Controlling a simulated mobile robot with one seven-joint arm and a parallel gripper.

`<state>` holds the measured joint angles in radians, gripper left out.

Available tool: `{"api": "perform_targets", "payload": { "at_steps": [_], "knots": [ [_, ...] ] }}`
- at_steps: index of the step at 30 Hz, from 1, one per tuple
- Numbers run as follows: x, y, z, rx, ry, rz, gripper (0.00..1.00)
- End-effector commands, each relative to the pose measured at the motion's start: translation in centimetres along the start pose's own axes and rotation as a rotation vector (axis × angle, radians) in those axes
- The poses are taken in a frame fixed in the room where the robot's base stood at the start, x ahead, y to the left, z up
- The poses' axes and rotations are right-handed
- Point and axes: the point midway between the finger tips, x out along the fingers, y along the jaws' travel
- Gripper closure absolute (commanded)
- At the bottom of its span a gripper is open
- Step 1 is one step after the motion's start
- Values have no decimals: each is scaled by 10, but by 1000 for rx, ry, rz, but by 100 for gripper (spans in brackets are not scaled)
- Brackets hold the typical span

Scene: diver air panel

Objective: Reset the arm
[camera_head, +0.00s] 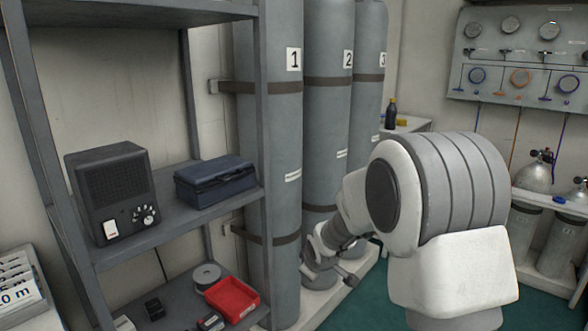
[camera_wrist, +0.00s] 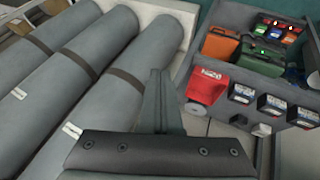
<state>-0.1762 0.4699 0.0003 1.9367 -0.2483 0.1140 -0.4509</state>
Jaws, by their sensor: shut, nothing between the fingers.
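My arm (camera_head: 440,190) shows large and white at the right of centre in the head view, reaching toward the tall grey cylinders. My gripper (camera_wrist: 158,76) shows in the wrist view with its dark fingers together and nothing between them. It points toward the gap between the cylinders (camera_wrist: 95,75) and a shelf unit with boxes. In the head view the wrist end is in front of the lower part of the cylinders; its fingers are hard to make out there. I cannot tell how far the fingers are from the cylinders.
Cylinders 1 (camera_head: 282,130), 2 (camera_head: 327,110) and 3 (camera_head: 368,90) stand strapped to the wall. A shelf on the left holds a black radio (camera_head: 112,190), a blue case (camera_head: 214,180) and a red tray (camera_head: 232,299). A gauge panel (camera_head: 520,55) hangs at right. Orange (camera_wrist: 221,44) and green (camera_wrist: 247,58) cases stand on the other shelf.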

Motion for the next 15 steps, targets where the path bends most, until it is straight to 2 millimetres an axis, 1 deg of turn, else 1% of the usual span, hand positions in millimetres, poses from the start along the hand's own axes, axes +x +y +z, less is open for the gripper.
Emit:
{"api": "perform_targets", "payload": {
  "at_steps": [1, 2, 3, 7, 9, 11, 12, 15],
  "knots": [
    [-23, 7, 2, 38, -6, 10, 100],
    [-35, 10, 5, 60, -12, 13, 100],
    [-50, 13, 8, 89, -19, 18, 100],
    [-100, 19, 22, 187, -44, 28, 100],
    [-125, 19, 31, 239, -57, 33, 100],
    [-146, 18, 40, 285, -67, 36, 100],
    [-160, 17, 46, 314, -73, 38, 100],
    [-194, 11, 61, 389, -87, 41, 100]
  ]
}}
